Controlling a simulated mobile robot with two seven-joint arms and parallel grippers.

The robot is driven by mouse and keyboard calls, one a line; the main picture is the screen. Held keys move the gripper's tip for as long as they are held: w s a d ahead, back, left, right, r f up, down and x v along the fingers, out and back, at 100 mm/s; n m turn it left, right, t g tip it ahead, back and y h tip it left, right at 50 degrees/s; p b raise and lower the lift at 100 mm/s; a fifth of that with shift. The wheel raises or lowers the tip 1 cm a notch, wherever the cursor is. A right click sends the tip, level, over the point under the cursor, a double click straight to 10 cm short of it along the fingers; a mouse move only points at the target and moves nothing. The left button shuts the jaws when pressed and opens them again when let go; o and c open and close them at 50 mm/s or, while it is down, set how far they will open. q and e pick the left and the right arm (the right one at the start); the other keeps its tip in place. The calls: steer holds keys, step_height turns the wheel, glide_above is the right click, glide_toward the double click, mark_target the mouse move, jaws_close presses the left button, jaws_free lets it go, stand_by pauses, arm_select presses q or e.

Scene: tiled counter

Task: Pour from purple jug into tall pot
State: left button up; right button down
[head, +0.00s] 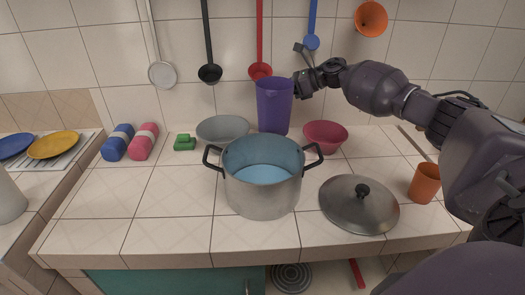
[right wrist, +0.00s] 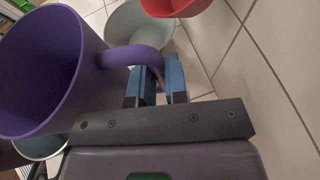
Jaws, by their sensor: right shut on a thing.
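The purple jug (head: 274,105) is upright behind the tall pot, near the back wall. My right gripper (head: 300,84) is shut on the jug's handle, on its right side. In the right wrist view the jug (right wrist: 50,70) fills the left, and the blue fingers of my gripper (right wrist: 157,84) close around its handle. I cannot tell whether the jug's base touches the counter. The tall pot (head: 262,192) is steel with two black handles, stands open in the middle of the counter and looks blue inside. My left gripper is not in view.
A grey bowl (head: 220,125) and a red bowl (head: 326,135) flank the jug. A pot lid (head: 350,213) and an orange cup (head: 424,182) are at right. A green sponge (head: 185,142) is at left. Ladles (head: 209,73) hang on the wall. The front left counter is clear.

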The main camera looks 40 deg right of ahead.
steer(key=shift+w+r, duration=0.15)
steer(key=shift+r, duration=0.9)
steer(key=shift+r+p, duration=0.4)
steer(key=shift+r, duration=0.2)
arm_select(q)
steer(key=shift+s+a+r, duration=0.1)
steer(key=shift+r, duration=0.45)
arm_select(e)
steer(key=shift+r, duration=0.65)
